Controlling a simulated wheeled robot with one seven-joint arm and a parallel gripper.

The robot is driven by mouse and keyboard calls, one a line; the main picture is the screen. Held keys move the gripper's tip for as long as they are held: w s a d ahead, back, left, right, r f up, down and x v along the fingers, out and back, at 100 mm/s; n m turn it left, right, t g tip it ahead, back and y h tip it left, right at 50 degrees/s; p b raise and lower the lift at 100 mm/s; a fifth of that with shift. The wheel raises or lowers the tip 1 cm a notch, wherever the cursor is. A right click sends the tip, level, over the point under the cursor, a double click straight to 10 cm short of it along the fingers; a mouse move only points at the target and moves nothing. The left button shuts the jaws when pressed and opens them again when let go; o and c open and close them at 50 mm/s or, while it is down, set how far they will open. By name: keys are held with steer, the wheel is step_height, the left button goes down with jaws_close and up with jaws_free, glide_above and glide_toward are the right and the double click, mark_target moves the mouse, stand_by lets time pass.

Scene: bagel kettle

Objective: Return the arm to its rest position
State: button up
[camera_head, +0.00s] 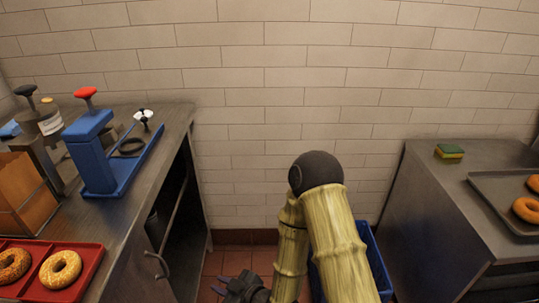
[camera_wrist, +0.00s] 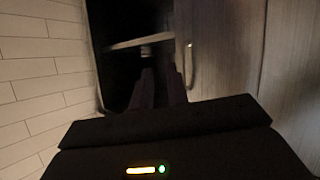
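My arm shows in the head view as yellow, bamboo-like links meeting at a dark rounded joint, bent in the gap between the two counters. My gripper (camera_head: 236,285) hangs low at the bottom edge of the head view, left of the arm links and near the left counter's front. In the wrist view my gripper (camera_wrist: 160,75) shows two dark fingers with a gap between them and nothing visible held. They point toward the dark opening of a cabinet. The picture is dim there.
The left metal counter (camera_head: 160,150) holds a blue press (camera_head: 92,150), and a red tray (camera_head: 88,278) with bagels. Its cabinet (camera_head: 178,215) is open and dark below. The right counter (camera_head: 430,190) holds a sponge (camera_head: 449,151) and a bagel tray (camera_head: 490,190). A blue bin (camera_head: 378,262) stands behind my arm.

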steer(key=w+d+r+m+g+h, duration=0.15)
steer(key=d+h, duration=0.25)
steer(key=d, duration=0.4)
steer(key=w+d+r+m+t+h, duration=0.1)
steer(key=w+d+r+m+h, duration=0.2)
steer(key=d, duration=0.4)
steer(key=s+d+r+m+g+h, duration=0.4)
steer(key=s+d+r+m, duration=0.5)
steer(key=d+r, duration=0.3)
steer(key=w+p+v, duration=0.3)
steer(key=p+v, duration=0.9)
steer(key=p, duration=0.2)
steer(key=w+d+r+p+v, duration=0.1)
steer(key=w+p+v, duration=0.2)
steer(key=p+v, duration=1)
steer(key=shift+r+p, duration=0.45)
steer(key=shift+p, duration=0.25)
steer(key=shift+s+n, duration=0.15)
steer(key=shift+n, duration=0.1)
